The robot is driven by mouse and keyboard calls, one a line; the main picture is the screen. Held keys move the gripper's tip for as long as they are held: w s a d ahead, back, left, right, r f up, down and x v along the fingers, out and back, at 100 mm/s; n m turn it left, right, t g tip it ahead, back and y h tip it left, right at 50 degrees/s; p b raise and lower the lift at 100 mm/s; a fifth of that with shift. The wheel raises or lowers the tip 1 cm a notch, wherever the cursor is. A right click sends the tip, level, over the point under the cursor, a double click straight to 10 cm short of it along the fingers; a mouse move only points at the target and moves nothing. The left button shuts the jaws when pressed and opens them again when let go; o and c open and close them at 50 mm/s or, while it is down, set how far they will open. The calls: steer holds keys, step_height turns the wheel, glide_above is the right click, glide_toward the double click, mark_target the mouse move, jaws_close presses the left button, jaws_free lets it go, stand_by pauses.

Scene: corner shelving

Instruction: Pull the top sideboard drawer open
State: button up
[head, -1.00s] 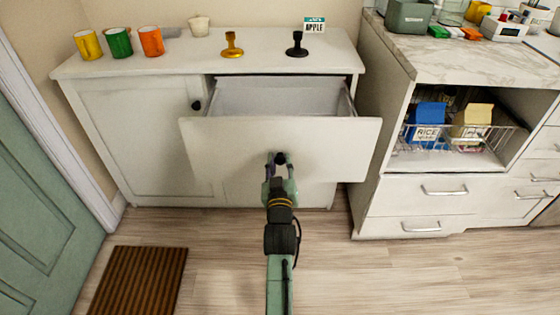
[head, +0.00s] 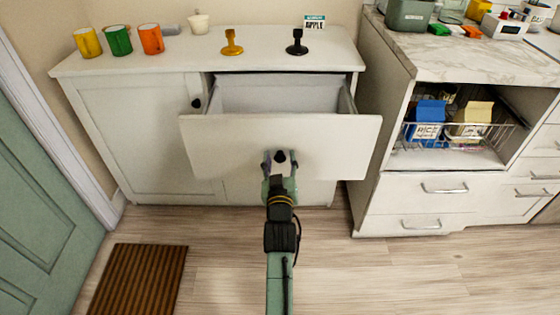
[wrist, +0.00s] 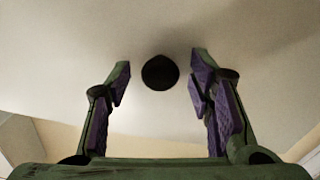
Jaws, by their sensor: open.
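The top sideboard drawer (head: 225,140) is pulled well out of the white sideboard (head: 140,130), and its empty-looking inside shows from above. Its round black knob (head: 280,156) sits at the middle of the drawer front. My gripper (head: 280,160) is at the drawer front around the knob. In the wrist view, the knob (wrist: 160,73) lies between and slightly beyond the two spread fingertips, with clear gaps on both sides. My gripper (wrist: 160,85) is open and holds nothing.
Yellow, green and orange mugs (head: 118,40), a white cup (head: 199,24) and two stands (head: 231,43) are on the sideboard top. A marble-topped cabinet (head: 470,60) stands close at the right. A brown doormat (head: 138,280) lies at lower left.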

mark_target(279, 124)
step_height(279, 124, up, 10)
stand_by(0.4)
stand_by(0.3)
